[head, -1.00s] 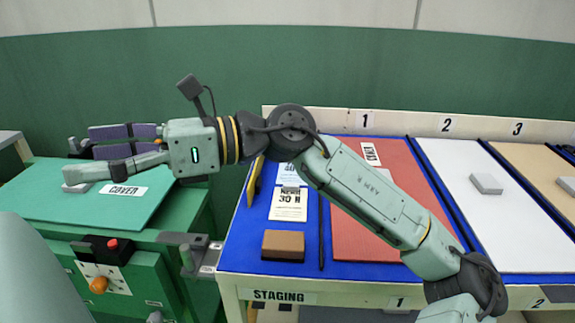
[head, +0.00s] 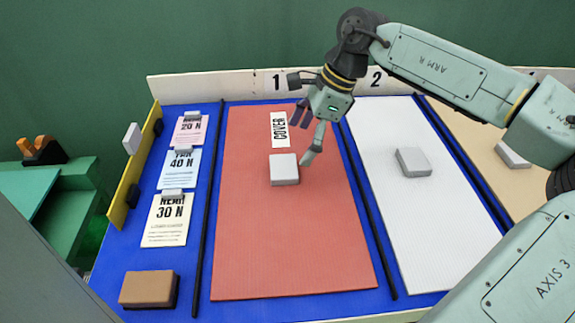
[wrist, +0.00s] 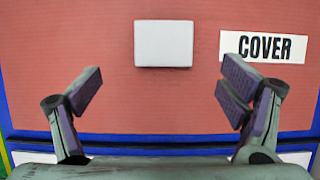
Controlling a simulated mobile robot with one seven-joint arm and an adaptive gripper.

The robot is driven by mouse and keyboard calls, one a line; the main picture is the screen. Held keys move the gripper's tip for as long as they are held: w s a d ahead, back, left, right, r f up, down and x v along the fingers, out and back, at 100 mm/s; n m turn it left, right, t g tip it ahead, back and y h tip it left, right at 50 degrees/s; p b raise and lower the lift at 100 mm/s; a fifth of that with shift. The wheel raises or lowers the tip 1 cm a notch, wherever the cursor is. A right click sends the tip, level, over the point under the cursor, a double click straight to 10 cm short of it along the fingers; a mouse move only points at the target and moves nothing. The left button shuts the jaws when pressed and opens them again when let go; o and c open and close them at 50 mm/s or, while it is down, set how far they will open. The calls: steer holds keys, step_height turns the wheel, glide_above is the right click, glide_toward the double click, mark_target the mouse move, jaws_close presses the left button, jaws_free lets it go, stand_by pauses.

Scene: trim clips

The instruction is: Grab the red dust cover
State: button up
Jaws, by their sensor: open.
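The red dust cover (head: 290,240) is a flat red panel lying in bay 1 of the blue table. It has a light grey block (head: 284,169) as a raised grip and a white label reading COVER (head: 279,129). My gripper (head: 301,138) is over the upper part of the cover, just right of the label and block. In the wrist view my gripper (wrist: 163,85) is open and empty, its fingers spread wide. The grey block (wrist: 164,43) lies ahead of the fingertips, between their lines, and the COVER label (wrist: 264,47) is to its right.
A white panel (head: 430,220) with a grey block lies in bay 2, and a tan panel (head: 480,140) is further right. Black rails (head: 203,220) divide the bays. Paper cards (head: 168,219) and a brown block (head: 148,288) are at the left, beside a yellow board (head: 133,175).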

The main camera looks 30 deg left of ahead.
mark_target(284, 166)
steer(key=shift+x, duration=1.15)
steer(key=p+x, duration=0.1)
steer(key=x, duration=0.1)
steer(key=a+p+x, duration=0.1)
steer(key=x, duration=0.1)
steer(key=shift+s+f, duration=0.1)
steer(key=shift+f, duration=0.1)
steer(key=shift+a+f, duration=0.15)
steer(key=shift+f, duration=0.3)
steer(key=c, duration=1.5)
